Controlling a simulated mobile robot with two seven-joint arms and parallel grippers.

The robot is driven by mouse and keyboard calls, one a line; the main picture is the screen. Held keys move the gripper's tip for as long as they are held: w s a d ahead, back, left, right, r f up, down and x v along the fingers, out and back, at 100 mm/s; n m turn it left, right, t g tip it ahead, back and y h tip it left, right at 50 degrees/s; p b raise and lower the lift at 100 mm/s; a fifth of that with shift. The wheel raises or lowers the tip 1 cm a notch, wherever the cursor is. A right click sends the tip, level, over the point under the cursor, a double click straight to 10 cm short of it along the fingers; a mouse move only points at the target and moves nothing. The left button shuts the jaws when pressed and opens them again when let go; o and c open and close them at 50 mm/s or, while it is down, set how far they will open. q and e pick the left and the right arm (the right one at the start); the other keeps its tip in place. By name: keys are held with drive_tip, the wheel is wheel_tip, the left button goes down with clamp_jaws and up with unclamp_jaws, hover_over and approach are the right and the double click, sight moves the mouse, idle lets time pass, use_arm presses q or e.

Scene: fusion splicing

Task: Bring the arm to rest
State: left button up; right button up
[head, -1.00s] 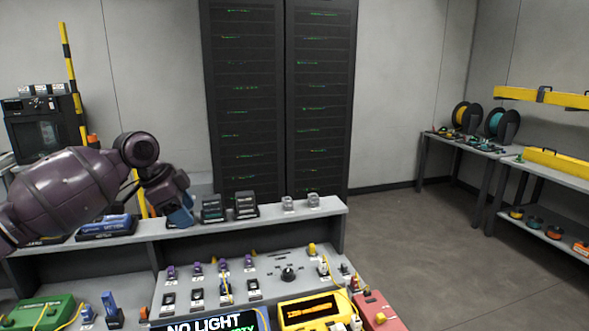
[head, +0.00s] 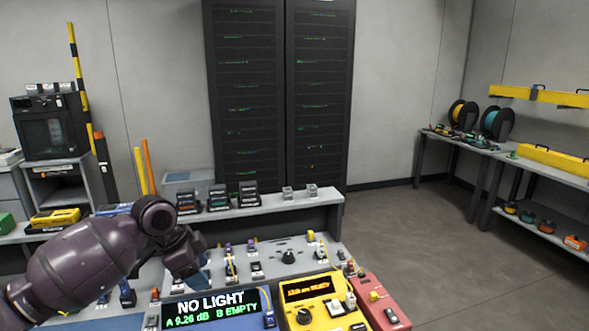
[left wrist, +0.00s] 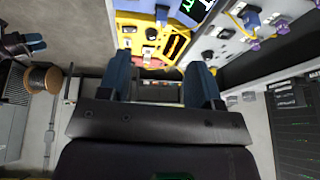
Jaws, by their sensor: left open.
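My left arm comes in from the left in the head view and reaches over the front bench. Its gripper (head: 196,280) hangs above the bench panel, just behind the display that reads "NO LIGHT" (head: 210,302). In the left wrist view the two blue fingers of the left gripper (left wrist: 160,85) stand wide apart with nothing between them. The yellow device (left wrist: 152,35) shows beyond the fingers. My right gripper cannot be made out in the head view; a dark gripper-like part with blue tips shows at the left edge of the left wrist view.
The yellow device (head: 312,300) and a red box (head: 382,308) stand at the bench front. Small dark cassettes (head: 218,198) line the raised shelf (head: 275,203). A server rack (head: 280,95) stands behind. The floor (head: 440,260) to the right is clear.

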use_arm(q)
drive_tip(key=s+d+f+n+t, duration=0.1)
drive_tip(key=s+f+n, duration=0.1)
drive_tip(key=s+f, duration=0.6)
drive_tip(key=s+d+f+n, duration=0.2)
drive_tip(key=s+f+n, duration=0.1)
drive_tip(key=s+f, duration=0.55)
drive_tip(key=s+a+n+y, duration=0.2)
drive_tip(key=s+a+n, duration=0.3)
drive_tip(key=s, duration=0.5)
drive_tip(key=s+a+n+y, duration=0.3)
drive_tip(key=s+a+n, duration=0.15)
drive_tip(key=s, duration=0.55)
drive_tip(key=w+f+t+b, duration=0.3)
drive_tip(key=f+t+b, duration=0.1)
drive_tip(key=f, duration=0.6)
drive_tip(key=w+f+m+t+h+b, duration=0.1)
drive_tip(key=w+f+t+b, duration=0.2)
drive_tip(key=f+b, duration=0.3)
wheel_tip(320, 180, down, 4)
drive_tip(key=shift+w+r+t, duration=0.1)
drive_tip(key=shift+w+t, duration=0.15)
drive_tip(key=shift+t, duration=0.25)
use_arm(e)
wheel_tip(320, 180, down, 11)
drive_tip(key=s+g, duration=0.1)
drive_tip(key=shift+s, duration=0.2)
drive_tip(key=shift+r, duration=0.15)
drive_tip(key=shift+w+a, duration=0.15)
drive_tip(key=shift+a, duration=0.05)
